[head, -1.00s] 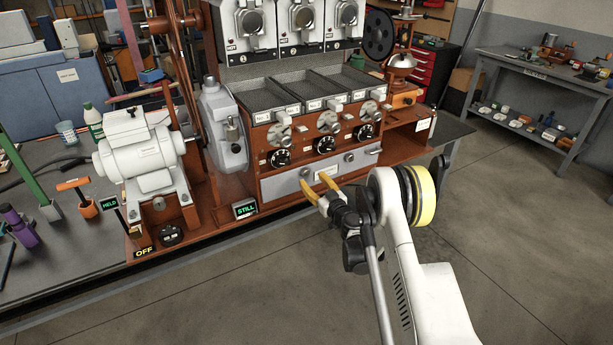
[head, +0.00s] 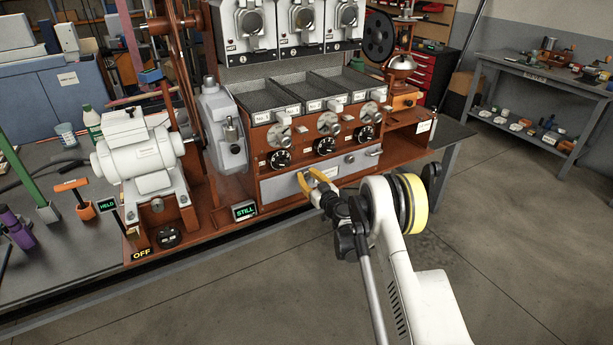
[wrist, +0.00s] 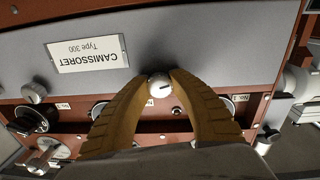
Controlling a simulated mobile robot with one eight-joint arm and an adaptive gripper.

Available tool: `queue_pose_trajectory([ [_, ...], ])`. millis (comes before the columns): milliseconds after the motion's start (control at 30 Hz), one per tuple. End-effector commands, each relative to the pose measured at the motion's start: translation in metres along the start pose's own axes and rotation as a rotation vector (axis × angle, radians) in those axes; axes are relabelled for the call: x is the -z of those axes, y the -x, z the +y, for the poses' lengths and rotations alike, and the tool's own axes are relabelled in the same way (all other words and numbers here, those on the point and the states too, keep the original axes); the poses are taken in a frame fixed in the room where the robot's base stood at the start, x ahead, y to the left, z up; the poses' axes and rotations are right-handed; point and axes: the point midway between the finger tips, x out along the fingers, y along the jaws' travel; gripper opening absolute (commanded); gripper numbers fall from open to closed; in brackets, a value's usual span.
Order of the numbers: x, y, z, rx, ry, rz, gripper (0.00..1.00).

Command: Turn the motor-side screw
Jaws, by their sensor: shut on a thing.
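The motor-side screw (wrist: 160,85) is a small round silver head with a dark slot, on the grey front panel (head: 280,189) of the roaster. My gripper (head: 309,174) reaches this panel near its left screw, the one nearer the white motor (head: 145,160). In the wrist view, turned upside down, its two yellow fingers stand on either side of the screw head and are shut on it. The slot looks nearly level in that view. In the head view the fingers cover the screw. The other panel screw (head: 349,159) is free, to the right.
A name plate (wrist: 88,53) sits beside the held screw. Black dials (head: 324,145) and silver knobs (head: 328,123) line the brown face above the panel. Displays read STILL (head: 244,212) and HELD (head: 109,204). Open floor lies in front of the bench.

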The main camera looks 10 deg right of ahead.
Motion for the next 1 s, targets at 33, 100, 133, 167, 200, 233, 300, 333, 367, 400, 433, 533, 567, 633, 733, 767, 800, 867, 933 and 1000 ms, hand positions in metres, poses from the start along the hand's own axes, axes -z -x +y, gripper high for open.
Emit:
queue_pose_trajectory([
  [33, -0.0001, 0.0001, 0.0002, 0.000, -0.003, 0.000, 0.00],
  [100, -0.0001, 0.0002, 0.0002, 0.000, -0.012, -0.001, 0.00],
  [133, -0.0001, 0.0002, 0.0002, 0.000, -0.018, -0.001, 0.00],
  [167, -0.0001, 0.0002, 0.0002, 0.000, -0.025, -0.001, 0.00],
  [200, -0.0001, 0.0002, 0.0002, 0.000, -0.037, -0.002, 0.00],
  [233, 0.0000, 0.0002, 0.0002, 0.000, -0.049, -0.002, 0.00],
  [300, 0.0000, 0.0002, 0.0002, 0.000, -0.081, -0.004, 0.00],
  [333, 0.0000, 0.0002, 0.0003, 0.000, -0.098, -0.004, 0.00],
  [367, 0.0001, 0.0002, 0.0002, 0.000, -0.116, -0.005, 0.00],
  [400, 0.0001, 0.0003, 0.0002, 0.000, -0.144, -0.007, 0.00],
  [433, 0.0001, 0.0003, 0.0002, 0.000, -0.166, -0.008, 0.00],
  [533, 0.0000, 0.0003, 0.0002, 0.001, -0.249, -0.012, 0.00],
  [567, 0.0000, 0.0003, 0.0002, 0.001, -0.276, -0.013, 0.00],
  [633, 0.0001, 0.0003, 0.0002, 0.001, -0.342, -0.016, 0.00],
  [733, 0.0001, 0.0003, 0.0001, 0.002, -0.437, -0.020, 0.00],
  [767, 0.0001, 0.0003, 0.0001, 0.002, -0.466, -0.021, 0.00],
  [800, 0.0000, 0.0003, 0.0000, 0.002, -0.504, -0.023, 0.00],
  [867, 0.0000, 0.0004, 0.0000, 0.003, -0.561, -0.026, 0.00],
  [933, 0.0000, 0.0004, -0.0001, 0.003, -0.627, -0.029, 0.00],
  [1000, 0.0000, 0.0004, -0.0002, 0.004, -0.694, -0.032, 0.00],
])
